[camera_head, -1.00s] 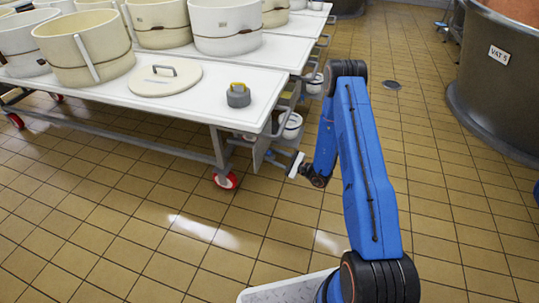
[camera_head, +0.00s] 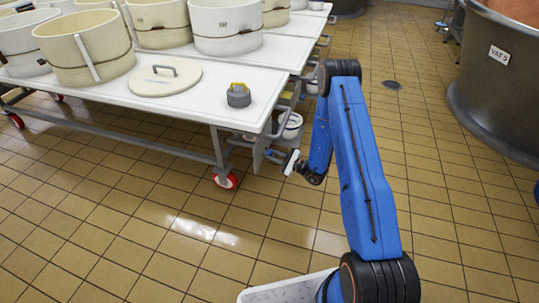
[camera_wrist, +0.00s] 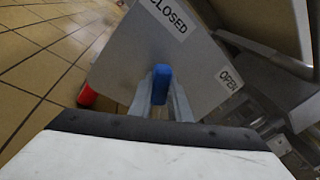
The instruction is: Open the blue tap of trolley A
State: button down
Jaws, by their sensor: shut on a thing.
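The blue tap handle (camera_wrist: 161,78) shows in the wrist view in front of a grey plate (camera_wrist: 120,65). The plate has a CLOSED label (camera_wrist: 172,16) at the top and an OPEN label (camera_wrist: 229,80) at the right. My gripper (camera_wrist: 160,104) is shut on the blue handle, with a finger on each side of it. In the head view my gripper (camera_head: 291,162) is low beside the near right end of a white-topped trolley (camera_head: 205,107). The tap is too small and hidden to make out there. No trolley letter is readable.
Cream tubs (camera_head: 85,50), a round lid (camera_head: 165,80) and a grey weight with a yellow handle (camera_head: 238,95) stand on the trolley. A white bucket (camera_head: 290,126) hangs at its end. VAT 5 (camera_head: 505,85) stands at the right. The tiled floor between is clear.

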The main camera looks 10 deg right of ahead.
aim_at(264, 144)
jog(key=shift+w+d+r+m+g, duration=0.25)
jog(key=shift+w+m, duration=0.2)
jog(key=shift+m, duration=0.15)
jog(key=shift+w+d+r+m+g, duration=0.15)
jog(key=shift+w+d+r+m, duration=0.1)
jog(key=shift+w+m, duration=0.25)
jog(key=shift+w+d+r+m+g+h, duration=0.15)
jog(key=shift+w+d+m, duration=0.15)
jog(key=shift+m, duration=0.35)
jog(key=shift+w+d+r+m+g+h, duration=0.15)
jog(key=shift+w+m, duration=0.25)
jog(key=shift+m, duration=0.25)
jog(key=shift+f, duration=0.1)
jog(key=c, duration=1.6)
grip_release()
jog(key=shift+c, duration=0.2)
jog(key=shift+d, duration=0.1)
jog(key=v, duration=1.7)
jog(key=shift+s+d, duration=0.1)
jog(key=shift+s, duration=0.05)
